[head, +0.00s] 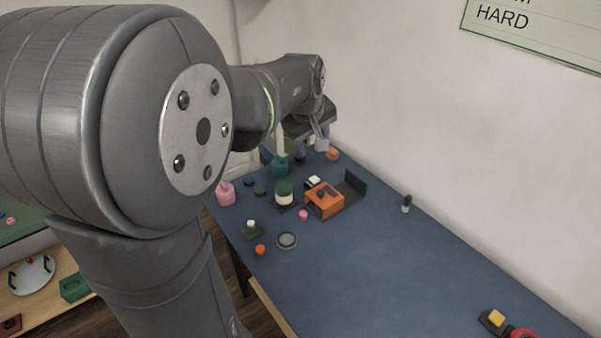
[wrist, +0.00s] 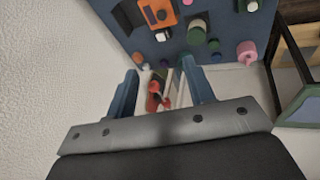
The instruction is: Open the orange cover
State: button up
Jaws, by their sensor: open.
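The orange cover (head: 322,207) is a boxy orange piece on the blue table, with a small dark part on its top. In the wrist view the orange cover (wrist: 160,22) is at the top edge, partly cut off. I cannot tell whether it is hinged. My gripper (head: 305,138) is above the far end of the table, behind the cover, partly hidden by my arm. In the wrist view my gripper (wrist: 160,70) has its two blue fingers apart. It is not touching the cover.
A dark upright panel (head: 352,184) stands beside the cover and a white block (head: 313,181) sits behind it. A green-and-white cylinder (head: 284,194), a teal container (head: 280,166) and a pink pot (head: 225,194) stand to its left. The table's right middle is mostly clear; a wall borders it.

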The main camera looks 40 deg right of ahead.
aim_at(321, 192)
jog(key=w+d+f+m, duration=0.1)
jog(key=d+f+m, duration=0.1)
jog(key=f, duration=0.6)
jog(key=w+d+f+m, duration=0.2)
jog(key=d+f+m, duration=0.1)
jog(key=f, duration=0.5)
jog(key=w+d+f+m, duration=0.2)
jog(key=d+f, duration=0.1)
jog(key=f, duration=0.6)
jog(key=shift+d+f+m+t+y, duration=0.1)
jog(key=shift+m+t+y, duration=0.2)
jog(key=shift+m, duration=0.1)
